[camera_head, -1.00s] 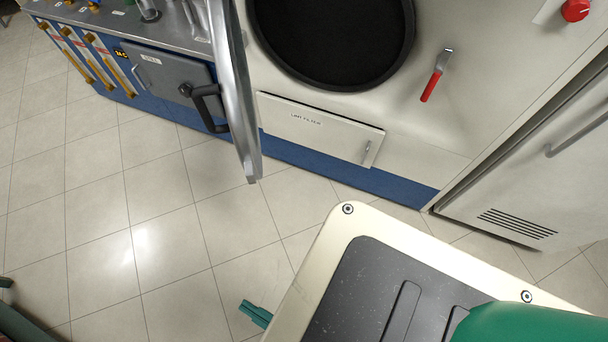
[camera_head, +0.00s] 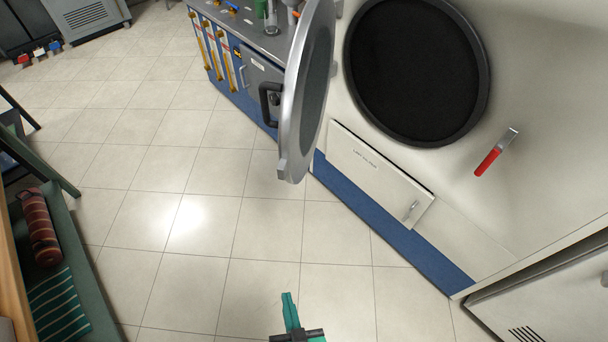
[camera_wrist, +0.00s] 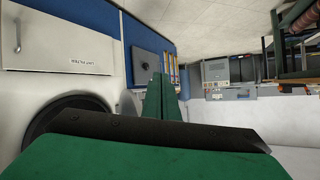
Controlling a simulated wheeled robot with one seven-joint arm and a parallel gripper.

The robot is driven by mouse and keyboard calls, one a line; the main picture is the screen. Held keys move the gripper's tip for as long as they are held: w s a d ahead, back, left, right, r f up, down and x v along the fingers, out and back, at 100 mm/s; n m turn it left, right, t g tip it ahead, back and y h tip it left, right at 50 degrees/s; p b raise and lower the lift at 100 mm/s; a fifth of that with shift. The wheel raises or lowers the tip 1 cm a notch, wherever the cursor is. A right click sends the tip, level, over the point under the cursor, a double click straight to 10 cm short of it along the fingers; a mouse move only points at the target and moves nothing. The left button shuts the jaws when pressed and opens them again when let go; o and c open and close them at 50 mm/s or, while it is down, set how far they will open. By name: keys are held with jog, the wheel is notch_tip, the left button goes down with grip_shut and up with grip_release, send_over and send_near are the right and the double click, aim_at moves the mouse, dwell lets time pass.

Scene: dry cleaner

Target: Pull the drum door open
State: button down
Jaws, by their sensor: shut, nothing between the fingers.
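The drum door (camera_head: 308,90) is a round metal-rimmed door, seen nearly edge-on in the head view. It stands swung out to the left of the round dark drum opening (camera_head: 415,70), which is uncovered. A black handle (camera_head: 268,103) shows just left of the door. My gripper (camera_head: 289,298) is at the bottom of the head view, low over the floor and well apart from the door. Its green fingers are together and empty. In the wrist view the green fingers (camera_wrist: 160,97) are also close together, with the drum opening (camera_wrist: 70,112) to their left.
A red-handled lever (camera_head: 488,162) is on the machine front, right of the opening. The lint filter panel (camera_head: 375,172) is below it. A green bench (camera_head: 60,285) with rolled and striped textiles stands at the left. The tiled floor (camera_head: 200,180) between is clear.

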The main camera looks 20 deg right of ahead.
jog(key=w+d+y, duration=0.2)
jog(key=w+d, duration=0.1)
jog(key=w, duration=0.5)
jog(key=w+d+y, duration=0.2)
jog(key=w+y, duration=0.1)
jog(key=w, duration=0.5)
jog(key=n+g+y, duration=0.2)
jog(key=n+y, duration=0.9)
jog(key=n, duration=0.4)
send_near(285, 172)
jog(key=x, duration=0.6)
jog(key=shift+w+a, duration=0.15)
